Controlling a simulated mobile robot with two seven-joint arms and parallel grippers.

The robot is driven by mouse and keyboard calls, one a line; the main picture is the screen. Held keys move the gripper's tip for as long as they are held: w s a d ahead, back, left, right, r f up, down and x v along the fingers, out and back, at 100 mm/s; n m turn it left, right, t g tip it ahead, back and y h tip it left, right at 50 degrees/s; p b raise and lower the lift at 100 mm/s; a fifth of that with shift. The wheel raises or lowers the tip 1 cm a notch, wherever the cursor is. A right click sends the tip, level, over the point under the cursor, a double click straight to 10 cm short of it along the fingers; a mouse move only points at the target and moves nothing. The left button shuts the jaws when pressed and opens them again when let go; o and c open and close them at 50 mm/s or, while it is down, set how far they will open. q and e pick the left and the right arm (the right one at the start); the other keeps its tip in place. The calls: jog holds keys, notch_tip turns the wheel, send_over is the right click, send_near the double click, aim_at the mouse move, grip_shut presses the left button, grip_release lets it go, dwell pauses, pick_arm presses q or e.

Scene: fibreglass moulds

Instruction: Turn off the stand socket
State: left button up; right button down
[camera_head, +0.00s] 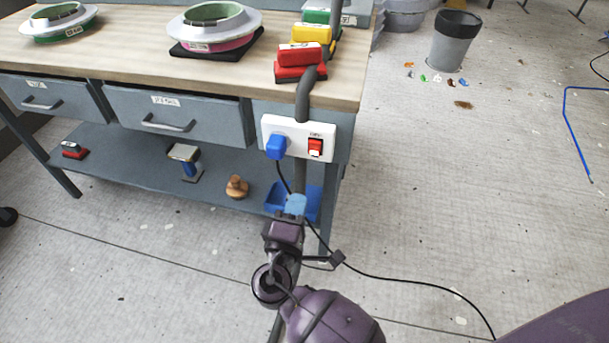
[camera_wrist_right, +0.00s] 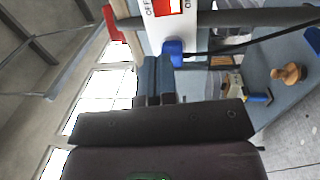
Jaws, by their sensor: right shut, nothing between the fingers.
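The stand socket (camera_head: 298,127) is a white box on the front right corner of the workbench, with a blue plug (camera_head: 275,147) on its left and a red rocker switch (camera_head: 315,147) on its right. My right gripper (camera_head: 296,204) is shut and empty, below the socket and apart from it in the head view. In the right wrist view its fingers (camera_wrist_right: 156,78) point toward the socket (camera_wrist_right: 152,34), close to the blue plug (camera_wrist_right: 174,50). The red switch (camera_wrist_right: 165,7) is partly cut off at the top edge. My left gripper is not in view.
The workbench (camera_head: 130,45) carries ring moulds and red and yellow blocks. A blue bin (camera_head: 312,204) and a wooden knob (camera_head: 237,187) are on its lower shelf (camera_head: 130,160). A black cable (camera_head: 400,280) crosses the floor. A grey bucket (camera_head: 453,42) stands at the back right.

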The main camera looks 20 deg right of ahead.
aim_at(315, 145)
jog(key=x, duration=1.2)
jog(key=shift+w+d+b, duration=0.15)
jog(key=shift+w+b, duration=0.1)
jog(key=shift+b, duration=0.15)
jog(key=shift+w+d+r, duration=0.1)
jog(key=shift+w+d, duration=0.15)
jog(key=shift+w, duration=0.05)
jog(key=shift+w+d, duration=0.1)
jog(key=shift+w, duration=0.05)
jog(key=shift+r, duration=0.2)
